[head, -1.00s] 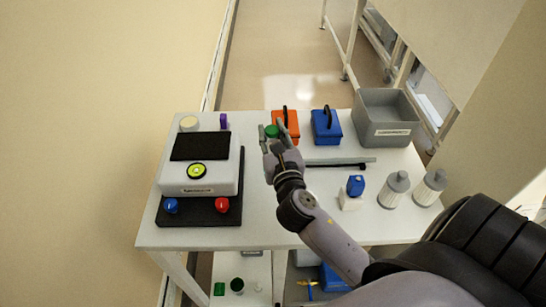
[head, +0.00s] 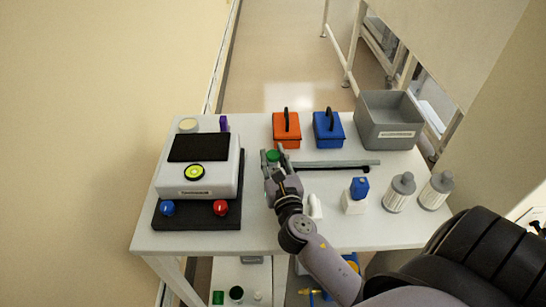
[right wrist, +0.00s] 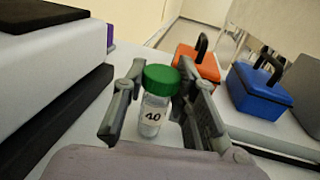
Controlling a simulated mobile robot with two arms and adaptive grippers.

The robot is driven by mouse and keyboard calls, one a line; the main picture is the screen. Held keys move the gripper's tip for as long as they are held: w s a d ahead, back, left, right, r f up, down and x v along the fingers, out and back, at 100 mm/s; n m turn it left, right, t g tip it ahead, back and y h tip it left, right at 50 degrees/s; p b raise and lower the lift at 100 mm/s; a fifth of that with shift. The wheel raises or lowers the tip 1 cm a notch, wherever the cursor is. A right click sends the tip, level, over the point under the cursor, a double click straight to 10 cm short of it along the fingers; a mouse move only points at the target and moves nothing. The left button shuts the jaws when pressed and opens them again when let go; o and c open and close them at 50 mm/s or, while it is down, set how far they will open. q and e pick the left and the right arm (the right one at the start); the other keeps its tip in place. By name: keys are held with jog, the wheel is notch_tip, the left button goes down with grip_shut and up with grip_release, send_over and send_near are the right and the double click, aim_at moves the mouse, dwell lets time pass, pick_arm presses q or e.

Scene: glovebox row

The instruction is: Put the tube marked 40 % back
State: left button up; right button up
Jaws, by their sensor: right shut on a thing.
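A small clear tube (right wrist: 153,113) with a green screw cap (right wrist: 161,79) is held upright between the fingers of my right gripper (right wrist: 160,106). Its white label reads 40. In the head view the green cap (head: 272,155) shows between the fingertips of my right gripper (head: 272,158), over the middle of the white table, right of the white device. The fingers hide most of the tube there, and I cannot tell whether its base touches the table. My left gripper is out of view.
The white device (head: 197,180) with blue and red knobs stands left. An orange box (head: 286,132), blue box (head: 328,131) and grey bin (head: 388,137) line the back. A grey bar (head: 338,163), blue-topped item (head: 359,188) and two grey-capped bottles (head: 399,193) (head: 436,191) are right.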

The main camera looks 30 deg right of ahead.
jog(key=o, duration=1.1)
